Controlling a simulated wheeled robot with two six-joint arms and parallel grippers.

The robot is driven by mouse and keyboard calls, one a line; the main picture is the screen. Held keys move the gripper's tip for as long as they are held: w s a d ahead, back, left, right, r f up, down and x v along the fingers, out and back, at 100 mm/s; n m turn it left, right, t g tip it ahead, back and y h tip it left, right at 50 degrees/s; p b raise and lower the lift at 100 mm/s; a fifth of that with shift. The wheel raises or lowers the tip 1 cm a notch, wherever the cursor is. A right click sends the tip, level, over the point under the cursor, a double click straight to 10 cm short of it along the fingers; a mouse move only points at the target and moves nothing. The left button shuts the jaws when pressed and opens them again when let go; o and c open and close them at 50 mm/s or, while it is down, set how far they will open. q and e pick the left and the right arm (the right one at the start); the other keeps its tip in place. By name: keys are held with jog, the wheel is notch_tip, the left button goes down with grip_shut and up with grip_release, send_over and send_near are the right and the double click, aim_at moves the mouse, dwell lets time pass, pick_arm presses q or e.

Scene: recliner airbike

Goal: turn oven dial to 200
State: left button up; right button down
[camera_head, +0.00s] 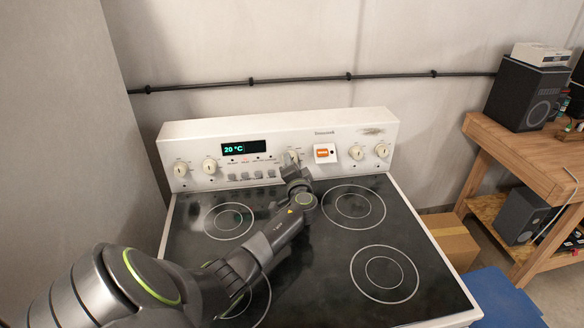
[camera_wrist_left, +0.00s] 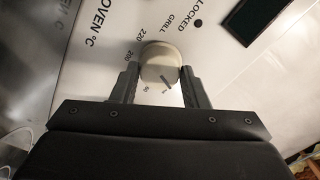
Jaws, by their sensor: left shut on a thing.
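The oven dial (camera_wrist_left: 160,68) is a round cream knob on the stove's back panel. In the left wrist view it sits between the two fingers of my left gripper (camera_wrist_left: 158,84), which are shut on it. In the head view the dial (camera_head: 290,157) is partly covered by my left gripper (camera_head: 291,170). The display (camera_head: 244,148) reads 20 °C in green. My right gripper is not in view.
The black glass cooktop (camera_head: 310,235) lies below my left arm. Other knobs (camera_head: 210,166) stand on the panel to both sides, with an orange switch (camera_head: 322,153) to the right of the dial. A wooden bench (camera_head: 530,150) stands at the right.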

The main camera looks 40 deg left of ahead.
pick_arm(q)
jog(key=m, duration=0.6)
jog(key=shift+m, duration=0.3)
jog(key=m+p, duration=0.1)
jog(key=m, duration=0.2)
jog(key=shift+m, duration=0.3)
jog(key=m+p, duration=0.1)
jog(key=m, duration=0.2)
jog(key=shift+m, duration=0.3)
jog(key=m+p, duration=0.1)
jog(key=m, duration=0.2)
jog(key=shift+m, duration=0.3)
jog(key=m+p, duration=0.2)
jog(key=m, duration=0.1)
jog(key=shift+m, duration=0.3)
jog(key=m+p, duration=0.1)
jog(key=m, duration=0.2)
jog(key=shift+m, duration=0.3)
jog(key=shift+s+f+m+p, duration=0.15)
jog(key=shift+m+p, duration=0.55)
jog(key=shift+m, duration=0.7)
